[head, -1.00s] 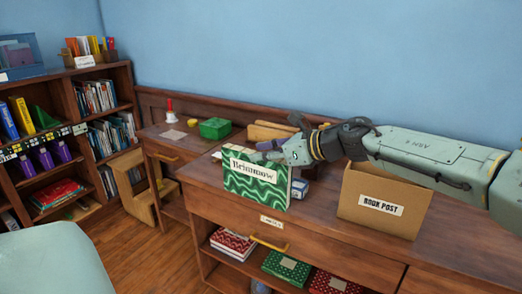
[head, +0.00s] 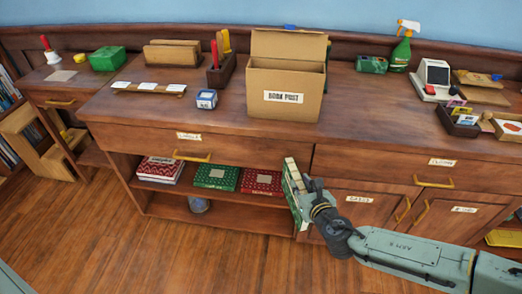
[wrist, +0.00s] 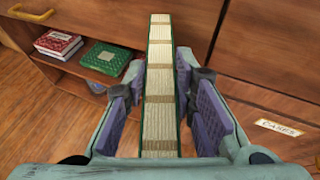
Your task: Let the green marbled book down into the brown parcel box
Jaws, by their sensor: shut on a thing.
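The green marbled book (head: 292,178) is held on edge in front of the cabinet, lower than the desk top. My gripper (head: 309,193) is shut on it. In the wrist view the book's cream page edges (wrist: 160,68) run away between the two finger pads of my gripper (wrist: 163,108). Its cover is mostly hidden or seen edge-on. The brown parcel box (head: 284,94), labelled "BOOK POST", stands open on the desk with its back flap up. The book is below and in front of the box, apart from it.
The desk's front edge and drawers (head: 241,149) lie between book and box. The shelf holds a red patterned book (head: 160,170) and a green one (head: 216,177). A pen holder (head: 220,74) and ink box (head: 206,99) stand left of the box.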

